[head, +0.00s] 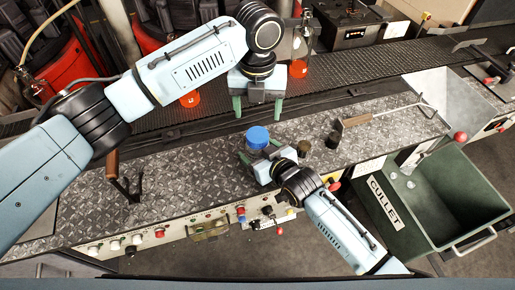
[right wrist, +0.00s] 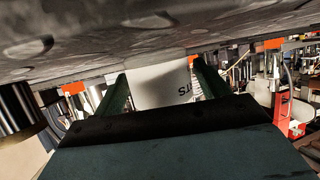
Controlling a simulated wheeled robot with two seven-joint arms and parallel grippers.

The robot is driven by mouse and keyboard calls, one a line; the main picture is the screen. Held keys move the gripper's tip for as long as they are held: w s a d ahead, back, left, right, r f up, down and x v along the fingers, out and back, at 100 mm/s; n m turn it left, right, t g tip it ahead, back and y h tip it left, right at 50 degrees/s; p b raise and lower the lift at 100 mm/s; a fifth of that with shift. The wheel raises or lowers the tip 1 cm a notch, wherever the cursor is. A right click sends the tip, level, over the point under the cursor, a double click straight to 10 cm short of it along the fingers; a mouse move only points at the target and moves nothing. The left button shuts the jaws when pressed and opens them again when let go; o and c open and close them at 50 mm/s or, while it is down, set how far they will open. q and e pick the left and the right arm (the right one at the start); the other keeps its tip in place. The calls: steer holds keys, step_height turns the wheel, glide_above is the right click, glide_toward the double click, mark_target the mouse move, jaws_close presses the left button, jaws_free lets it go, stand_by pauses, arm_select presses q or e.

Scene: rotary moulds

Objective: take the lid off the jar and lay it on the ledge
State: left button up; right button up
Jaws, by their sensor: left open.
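The jar (head: 256,147) stands upright on the patterned metal ledge (head: 190,172), with its blue lid (head: 258,134) on top. My left gripper (head: 258,108) is open and empty, fingers pointing down, above and behind the jar. My right gripper (head: 261,158) comes in low from the front right, with its fingers on either side of the jar body. In the right wrist view, the green fingers (right wrist: 162,88) flank the jar's pale, lettered side (right wrist: 160,88) and seem to touch it. The lid does not show there.
A dark holder (head: 125,187) stands at the left. Orange glowing pieces (head: 190,99) are behind. The green cullet bin (head: 462,160) is at the right.

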mark_target(257, 134)
steer(key=c, duration=1.4)
jaws_close()
arm_select(q)
steer(key=n, duration=0.9)
steer(key=shift+f, duration=4)
steer(key=shift+c, duration=0.2)
